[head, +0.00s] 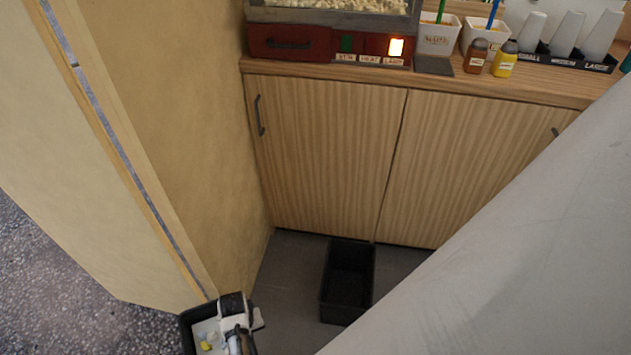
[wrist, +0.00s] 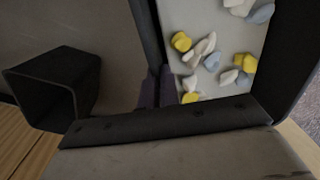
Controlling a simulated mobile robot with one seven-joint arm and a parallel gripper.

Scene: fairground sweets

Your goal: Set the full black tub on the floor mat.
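The full black tub (wrist: 290,60) holds yellow, white and pale blue sweets on a light grey bottom in the wrist view. It also shows at the bottom of the head view (head: 187,333), partly hidden by my gripper (head: 238,335). In the wrist view my gripper (wrist: 156,88) has its purple-grey fingers on both sides of the tub's near wall, and appears shut on it. The tub seems held up beside the wooden panel's end. The dark grey floor mat (head: 290,275) lies in front of the cabinet.
Another black tub (head: 348,283), seemingly empty, stands on the mat by the cabinet doors (head: 325,155); the wrist view shows it at left (wrist: 50,85). A tan panel (head: 190,130) rises at left. Mat left of the empty tub is clear. The counter (head: 450,82) holds sauces and cups.

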